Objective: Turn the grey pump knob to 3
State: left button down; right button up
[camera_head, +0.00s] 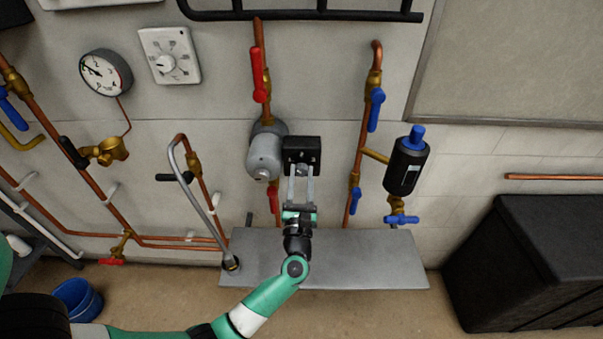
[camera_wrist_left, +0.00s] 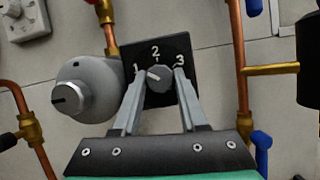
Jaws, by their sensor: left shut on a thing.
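The grey pump knob (camera_wrist_left: 158,74) sits on a black square plate marked 1, 2 and 3, with 2 at the top. A pale mark on it seems to point up and left, on the side of the 1; its exact angle is hard to read. My left gripper (camera_wrist_left: 158,88) is shut on the knob, one finger on each side. In the head view the black pump box (camera_head: 302,146) is next to the grey pump body (camera_head: 265,155), and my left gripper (camera_head: 301,178) reaches up to it from below. The knob is too small to read there. My right gripper is not in view.
A metal shelf (camera_head: 370,262) lies below the pump. Copper pipes with red valve handles (camera_head: 259,75) and blue valve handles (camera_head: 376,110) flank the box. A black cylinder with a blue cap (camera_head: 406,165) hangs to the right. A wall dial (camera_head: 167,62) is upper left.

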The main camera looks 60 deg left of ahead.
pick_arm(q)
jog(key=shift+r+m+t+h+p, duration=0.25)
jog(key=shift+m+t+p, duration=0.35)
jog(key=shift+m, duration=0.4)
jog(key=m+t+h+p, duration=0.1)
jog(key=m+p, duration=0.3)
jog(key=m+h+p, duration=0.2)
jog(key=m+p, duration=0.2)
jog(key=m+t+h+p, duration=0.1)
jog(key=m+h+p, duration=0.1)
jog(key=m+p, duration=0.2)
jog(key=shift+s+a+r+m+t+h, duration=0.1)
jog(key=shift+s+r+m+t+h, duration=0.2)
jog(key=shift+m, duration=0.3)
jog(key=m+p, duration=0.3)
jog(key=p, duration=0.2)
jog(key=m+g+h+p, duration=0.1)
jog(key=m+p, duration=0.2)
jog(key=p, duration=0.2)
jog(key=m+g+h+p, duration=0.1)
jog(key=m+p, duration=0.2)
jog(key=p, duration=0.2)
jog(key=shift+w+r+h, duration=0.1)
jog(key=shift+r+h, duration=0.1)
jog(key=shift+h, duration=0.05)
jog(key=shift+f+m+g+p, duration=0.1)
jog(key=shift+m+g+p, duration=0.3)
jog(key=shift+m+p, duration=0.35)
jog(key=shift+f+p, duration=0.15)
jog(key=shift+p, duration=0.2)
